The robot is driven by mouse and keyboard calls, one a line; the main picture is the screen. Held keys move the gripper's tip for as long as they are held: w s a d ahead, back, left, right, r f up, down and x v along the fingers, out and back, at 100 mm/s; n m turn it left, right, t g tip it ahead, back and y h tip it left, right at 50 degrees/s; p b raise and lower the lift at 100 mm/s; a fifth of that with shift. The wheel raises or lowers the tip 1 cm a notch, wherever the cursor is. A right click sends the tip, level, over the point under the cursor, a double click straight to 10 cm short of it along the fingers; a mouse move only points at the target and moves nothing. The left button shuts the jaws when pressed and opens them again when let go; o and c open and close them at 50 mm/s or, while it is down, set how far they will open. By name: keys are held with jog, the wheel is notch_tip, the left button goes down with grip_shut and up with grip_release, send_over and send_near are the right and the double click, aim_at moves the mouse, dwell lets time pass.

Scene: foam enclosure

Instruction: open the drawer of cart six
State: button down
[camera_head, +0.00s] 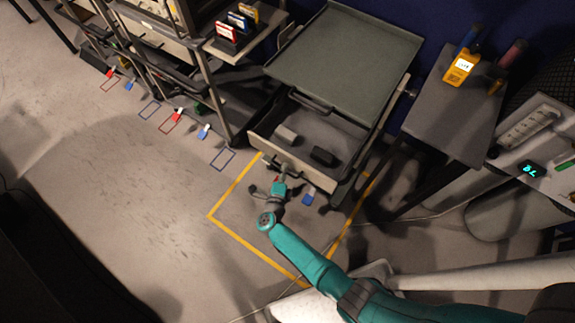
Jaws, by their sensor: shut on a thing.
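The cart (345,60) has a flat grey-green top and stands right of centre at the back. Its drawer (335,137) is partly out toward me, so its inside shows below the cart top. A grey block (286,135) and a black block (323,156) lie in the drawer. My gripper (282,170) is at the left part of the pale drawer front, shut on what looks like its handle. The fingertips and handle are small and partly hidden. I cannot read a number on the cart.
A yellow outline (232,225) marks the floor around my arm. A shelf rack (205,85) with cards stands at left. A dark side table (455,105) holding a yellow meter (461,68) stands at right. Coloured tags lie on the floor. The left floor is clear.

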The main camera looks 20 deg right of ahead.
jog(key=shift+s+a, duration=0.5)
jog(key=shift+a, duration=0.15)
jog(key=c, duration=1.3)
grip_release()
jog(key=shift+o, duration=0.2)
jog(key=v, duration=1.2)
jog(key=shift+w, duration=0.1)
